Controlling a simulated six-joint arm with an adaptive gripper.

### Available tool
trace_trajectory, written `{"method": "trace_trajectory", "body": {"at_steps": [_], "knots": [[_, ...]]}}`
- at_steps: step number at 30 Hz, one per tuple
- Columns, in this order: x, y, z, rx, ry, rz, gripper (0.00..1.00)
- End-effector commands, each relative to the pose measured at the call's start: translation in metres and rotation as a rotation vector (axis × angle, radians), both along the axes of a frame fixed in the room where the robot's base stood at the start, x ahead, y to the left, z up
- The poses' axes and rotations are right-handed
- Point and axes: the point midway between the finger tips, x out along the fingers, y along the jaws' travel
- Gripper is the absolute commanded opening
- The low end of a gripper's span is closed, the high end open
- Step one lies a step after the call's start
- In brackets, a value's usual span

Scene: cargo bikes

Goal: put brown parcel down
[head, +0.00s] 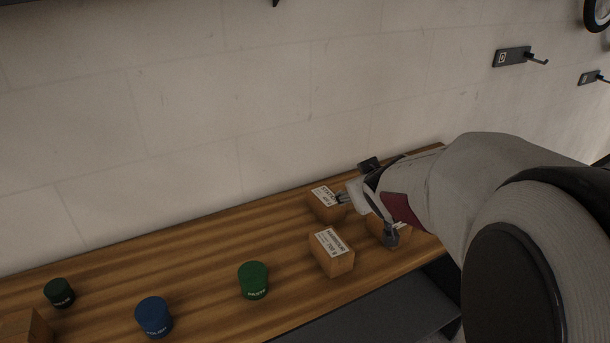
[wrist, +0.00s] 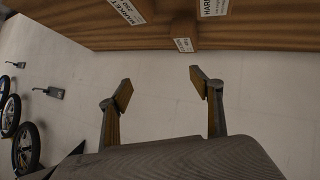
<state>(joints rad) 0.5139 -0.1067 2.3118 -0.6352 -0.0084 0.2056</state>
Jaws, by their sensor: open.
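Three brown parcels with white labels stand on the wooden bench (head: 205,250). One is at the back (head: 327,208), one in front (head: 333,258), and one at the right (head: 399,232), partly hidden behind my gripper (head: 367,216). I cannot tell which one the task names. My gripper is above and among the back and right parcels in the head view. In the wrist view my gripper (wrist: 160,86) is open with nothing between its fingers. Parcel labels show at the top of that view, beyond the fingertips, and the parcels there are cut off.
A green canister (head: 253,280), a blue canister (head: 154,317) and a dark green canister (head: 59,293) stand on the bench to the left. A brown block (head: 24,328) is at the lower left corner. The pale wall rises behind, with hooks (head: 513,57) at right.

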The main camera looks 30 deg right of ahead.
Motion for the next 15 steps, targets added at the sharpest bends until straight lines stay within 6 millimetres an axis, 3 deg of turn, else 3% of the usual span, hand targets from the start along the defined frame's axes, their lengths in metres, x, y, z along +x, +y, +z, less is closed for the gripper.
{"method": "trace_trajectory", "body": {"at_steps": [6,15], "knots": [[0.021,-0.039,-0.02,-0.014,-0.036,0.036,0.65],[0.038,-0.081,-0.054,0.006,-0.091,0.111,0.65]]}}
